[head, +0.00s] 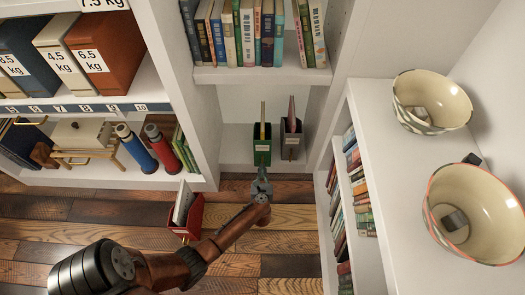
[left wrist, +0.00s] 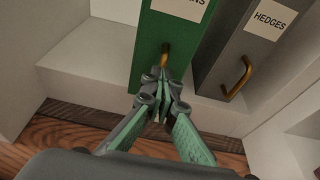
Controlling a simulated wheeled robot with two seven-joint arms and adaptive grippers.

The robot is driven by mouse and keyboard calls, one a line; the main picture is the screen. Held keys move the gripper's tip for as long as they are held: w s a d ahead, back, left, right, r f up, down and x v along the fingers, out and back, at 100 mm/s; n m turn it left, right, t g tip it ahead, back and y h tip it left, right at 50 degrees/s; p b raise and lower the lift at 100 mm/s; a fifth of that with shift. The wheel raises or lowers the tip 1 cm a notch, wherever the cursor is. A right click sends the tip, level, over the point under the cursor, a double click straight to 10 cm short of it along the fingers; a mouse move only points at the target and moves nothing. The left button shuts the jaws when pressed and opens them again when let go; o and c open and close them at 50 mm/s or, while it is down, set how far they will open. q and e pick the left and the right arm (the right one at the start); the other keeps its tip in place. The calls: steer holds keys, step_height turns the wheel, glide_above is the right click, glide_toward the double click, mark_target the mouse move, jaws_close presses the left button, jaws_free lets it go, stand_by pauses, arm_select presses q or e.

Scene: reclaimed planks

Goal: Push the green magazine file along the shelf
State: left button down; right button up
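The green magazine file (head: 262,152) stands upright on the low white shelf (head: 235,144), left of a grey magazine file (head: 291,143). In the left wrist view the green file (left wrist: 150,40) has a pale label, partly cut off at the top, and a brass pull (left wrist: 166,52). My left gripper (head: 261,182) is in front of the green file, low on its face. In the left wrist view its fingertips (left wrist: 161,74) are together at the lower end of the pull; I cannot tell whether they touch the file. My right gripper is not in view.
The grey file (left wrist: 245,50), labelled HEDGES, stands close on the right. A white upright bounds the shelf on each side; bare shelf shows left of the green file. A red file (head: 188,216) stands on the plank floor. Two bowls (head: 432,101) (head: 475,213) sit on the right-hand unit.

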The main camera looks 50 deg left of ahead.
arm_select(q)
steer(key=shift+w+a, duration=0.35)
steer(key=shift+a, duration=0.1)
steer(key=shift+w+a, duration=0.2)
steer(key=shift+a, duration=0.05)
steer(key=shift+w+a, duration=0.65)
steer(key=shift+a, duration=0.05)
steer(key=shift+s+d, duration=0.1)
steer(key=s+d+p, duration=0.1)
steer(key=s+d, duration=0.1)
steer(key=d, duration=0.1)
steer(key=shift+s, duration=0.25)
stand_by(0.4)
